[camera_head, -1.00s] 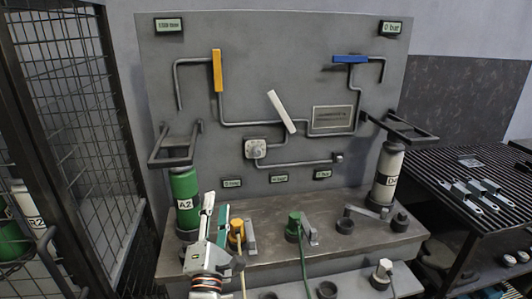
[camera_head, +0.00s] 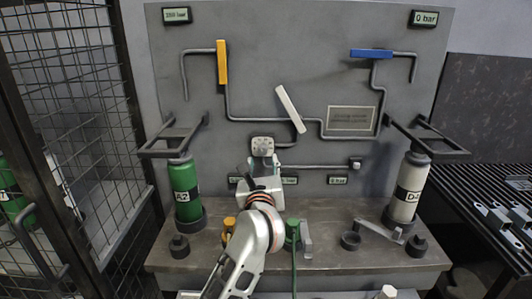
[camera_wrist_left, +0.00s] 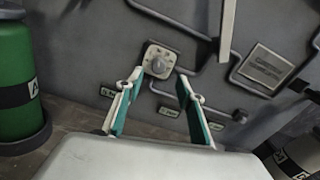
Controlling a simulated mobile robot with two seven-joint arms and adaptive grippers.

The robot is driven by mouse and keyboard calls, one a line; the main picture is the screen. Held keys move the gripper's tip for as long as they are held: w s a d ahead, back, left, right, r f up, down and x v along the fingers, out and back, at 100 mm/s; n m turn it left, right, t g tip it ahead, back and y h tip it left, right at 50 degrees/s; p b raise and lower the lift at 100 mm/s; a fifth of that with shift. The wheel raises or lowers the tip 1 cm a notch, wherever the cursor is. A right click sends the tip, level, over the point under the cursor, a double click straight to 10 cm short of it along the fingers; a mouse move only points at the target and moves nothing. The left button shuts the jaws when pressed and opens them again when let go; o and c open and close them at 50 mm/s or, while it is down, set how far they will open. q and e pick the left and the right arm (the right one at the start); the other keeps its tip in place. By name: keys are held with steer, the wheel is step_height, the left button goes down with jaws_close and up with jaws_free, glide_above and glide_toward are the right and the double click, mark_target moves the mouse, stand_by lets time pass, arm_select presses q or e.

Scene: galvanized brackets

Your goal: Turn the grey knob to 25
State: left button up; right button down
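The grey knob (camera_wrist_left: 158,66) sits on a light square plate (camera_wrist_left: 162,53) on the upright panel. In the head view only the plate (camera_head: 262,143) shows clearly, just above my left gripper (camera_head: 264,165). In the left wrist view the gripper (camera_wrist_left: 160,82) is open and empty. Its two fingers with green pads point at the panel, and the knob appears between and just beyond their tips, with no visible contact. I cannot read the knob's setting. My right gripper is not in view.
Pipes carry a yellow handle (camera_head: 222,62), a white tilted handle (camera_head: 290,109) and a blue handle (camera_head: 371,53). A green cylinder (camera_head: 186,190) and a white cylinder (camera_head: 409,185) stand either side on the bench (camera_head: 340,258). A mesh fence (camera_head: 85,130) is at left.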

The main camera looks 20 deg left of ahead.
mark_target(262, 151)
arm_select(q)
steer(key=x, duration=0.7)
steer(key=shift+w+a, duration=0.1)
steer(key=shift+a, duration=0.05)
jaws_close()
